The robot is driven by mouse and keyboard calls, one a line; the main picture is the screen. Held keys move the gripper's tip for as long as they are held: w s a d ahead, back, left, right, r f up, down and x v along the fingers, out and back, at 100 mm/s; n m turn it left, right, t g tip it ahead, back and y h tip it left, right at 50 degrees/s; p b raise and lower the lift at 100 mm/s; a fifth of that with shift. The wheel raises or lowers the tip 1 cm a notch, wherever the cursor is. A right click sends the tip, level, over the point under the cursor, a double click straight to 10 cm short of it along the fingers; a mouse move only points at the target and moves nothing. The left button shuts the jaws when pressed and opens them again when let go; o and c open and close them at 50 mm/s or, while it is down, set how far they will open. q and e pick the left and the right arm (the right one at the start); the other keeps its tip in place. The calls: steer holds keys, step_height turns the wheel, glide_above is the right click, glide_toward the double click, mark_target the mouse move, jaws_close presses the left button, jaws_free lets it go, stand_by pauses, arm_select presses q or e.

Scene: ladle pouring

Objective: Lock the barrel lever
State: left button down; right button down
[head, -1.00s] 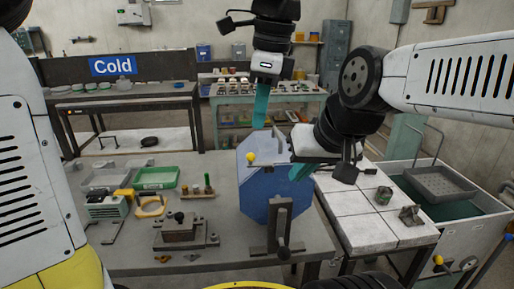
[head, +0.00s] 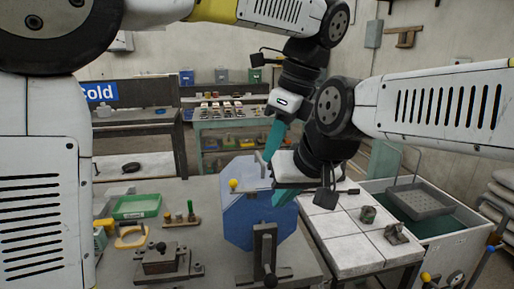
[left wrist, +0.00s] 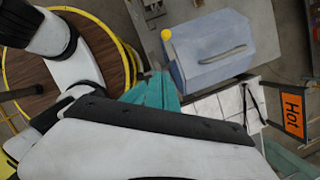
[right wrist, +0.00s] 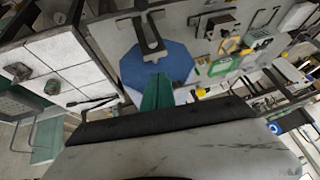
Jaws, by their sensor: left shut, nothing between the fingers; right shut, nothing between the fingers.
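The blue eight-sided barrel (head: 243,227) sits on the grey table, and its top shows in the left wrist view (left wrist: 215,40). A yellow ball knob (head: 233,184), likely the lever's end, is at its upper left edge; it also shows in the left wrist view (left wrist: 166,34). A dark bracket with a handle (head: 265,245) stands before the barrel. My left gripper (head: 265,157) is shut and empty behind the barrel's top edge. My right gripper (head: 278,204) is shut and empty, overlapping the barrel's upper right in view; contact cannot be told.
A green tray (head: 136,207), a yellow-handled tool (head: 130,238) and a dark block fixture (head: 160,262) lie left of the barrel. A white tiled table (head: 345,243) with small metal parts and a sink are at the right. My two wrists are close together.

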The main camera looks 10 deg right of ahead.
arm_select(q)
glide_toward(240, 193)
step_height(240, 193, down, 4)
steer(key=s+d, duration=0.1)
steer(key=d, duration=0.1)
steer(key=shift+w+a+f, duration=0.1)
steer(key=shift+w+a, duration=0.35)
steer(key=shift+a, duration=0.4)
steer(key=shift+w+a+f, duration=0.1)
steer(key=shift+w+a, duration=0.35)
steer(key=shift+a, duration=0.4)
